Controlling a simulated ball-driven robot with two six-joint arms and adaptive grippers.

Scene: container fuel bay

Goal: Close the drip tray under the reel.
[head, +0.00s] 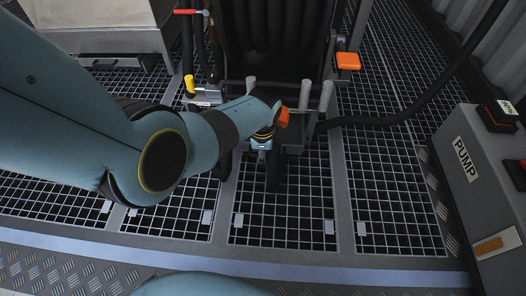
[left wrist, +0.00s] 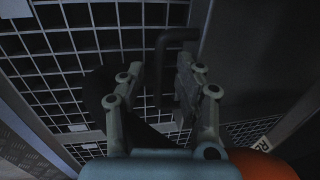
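The black reel (head: 275,30) stands at the top middle of the head view. The low dark area under it is mostly hidden by my left arm, so I cannot tell the drip tray's outline or how far out it is. My left gripper (head: 268,172) points down just in front of the reel's base in the head view. In the left wrist view the left gripper (left wrist: 158,90) is open, its two fingers apart. A dark bent bar (left wrist: 163,62), like a handle, shows between and beyond the fingertips; contact is not clear. My right gripper is in neither view.
An orange pedal-like part (head: 348,61) is right of the reel. A black hose (head: 405,115) runs right. The PUMP box (head: 475,165) stands at the right edge, a pale cabinet (head: 100,25) at the upper left.

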